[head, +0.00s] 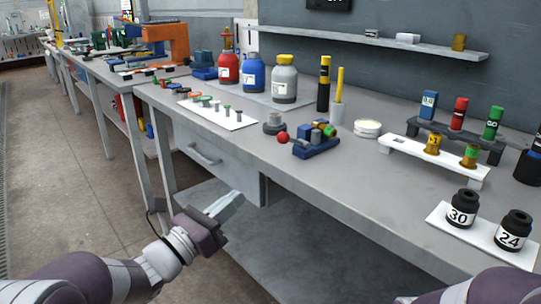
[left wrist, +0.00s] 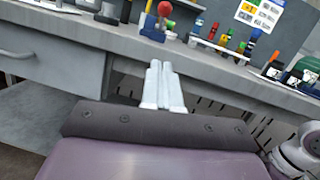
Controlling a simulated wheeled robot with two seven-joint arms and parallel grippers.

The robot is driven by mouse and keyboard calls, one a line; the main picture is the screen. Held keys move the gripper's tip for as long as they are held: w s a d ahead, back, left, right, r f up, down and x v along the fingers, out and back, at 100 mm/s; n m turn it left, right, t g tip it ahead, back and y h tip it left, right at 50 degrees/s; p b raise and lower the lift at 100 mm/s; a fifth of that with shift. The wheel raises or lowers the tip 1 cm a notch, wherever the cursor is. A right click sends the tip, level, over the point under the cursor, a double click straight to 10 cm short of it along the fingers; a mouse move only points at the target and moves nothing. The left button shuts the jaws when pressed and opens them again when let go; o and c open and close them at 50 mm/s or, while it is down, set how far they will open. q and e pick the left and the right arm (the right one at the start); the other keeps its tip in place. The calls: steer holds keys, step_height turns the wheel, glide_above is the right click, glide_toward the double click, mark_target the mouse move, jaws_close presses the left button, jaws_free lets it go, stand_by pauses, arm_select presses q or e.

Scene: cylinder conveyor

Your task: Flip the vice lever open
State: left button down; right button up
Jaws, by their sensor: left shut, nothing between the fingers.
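The vice (head: 315,140) is a small blue block-like device on the grey workbench, near the front edge. Its lever ends in a red ball (head: 282,138) that points toward the front left. In the left wrist view the red ball (left wrist: 165,9) shows at the top, above the fingertips. My left gripper (head: 226,205) is shut and empty. It is in front of the bench and below its top, apart from the vice. Its two pale fingers (left wrist: 161,75) lie together in the left wrist view. My right gripper is not visible; only part of my right arm shows at the lower right.
A grey knobbed piece (head: 274,123) stands just left of the vice, and a round white dish (head: 367,128) to its right. A drawer (head: 214,158) is under the bench edge. White racks (head: 400,147) and black jars (head: 462,207) stand at the right. The bench front is clear between.

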arm_select(q)
glide_toward(292, 141)
step_height(292, 141, down, 2)
steer(key=w, duration=0.1)
steer(key=shift+w+d+r, duration=0.45)
steer(key=shift+w+r, duration=0.1)
steer(key=shift+r, duration=0.2)
steer(key=shift+w+d+r, duration=0.4)
steer(key=shift+w+r, duration=0.2)
steer(key=shift+r, duration=0.2)
